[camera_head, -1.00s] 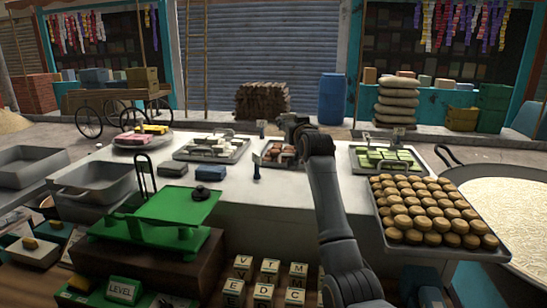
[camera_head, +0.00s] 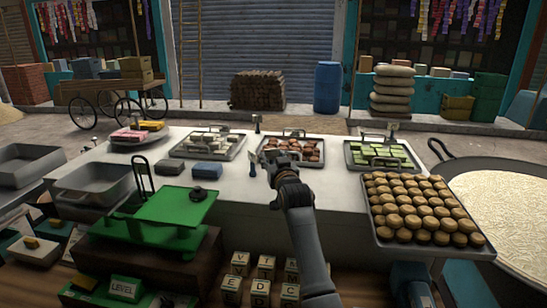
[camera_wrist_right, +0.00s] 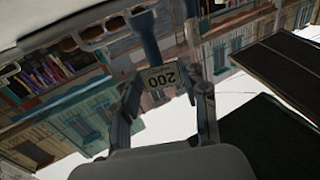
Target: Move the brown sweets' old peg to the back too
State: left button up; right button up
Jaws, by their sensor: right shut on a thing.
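The tray of brown sweets (camera_head: 262,159) stands in the middle of the white table. A small dark blue peg with a pale card (camera_head: 252,165) stands at its front left corner. My right gripper (camera_head: 268,168) is beside that peg. In the right wrist view, my right gripper (camera_wrist_right: 168,95) is shut on a blue peg (camera_wrist_right: 148,38) whose card (camera_wrist_right: 161,76) reads 200, upside down. I cannot tell whether the peg is clear of the table. Another dark peg (camera_head: 257,123) stands behind the brown sweets' tray, towards its left. My left gripper is not in view.
A tray of white sweets (camera_head: 178,152) is to the left, a tray of green sweets (camera_head: 350,158) to the right. A tray of round biscuits (camera_head: 376,231) sits at the front right. A green scale (camera_head: 176,205) stands front left.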

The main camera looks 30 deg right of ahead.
jog(key=shift+f, duration=0.55)
jog(key=o, duration=1.3)
jog(key=shift+c, duration=0.2)
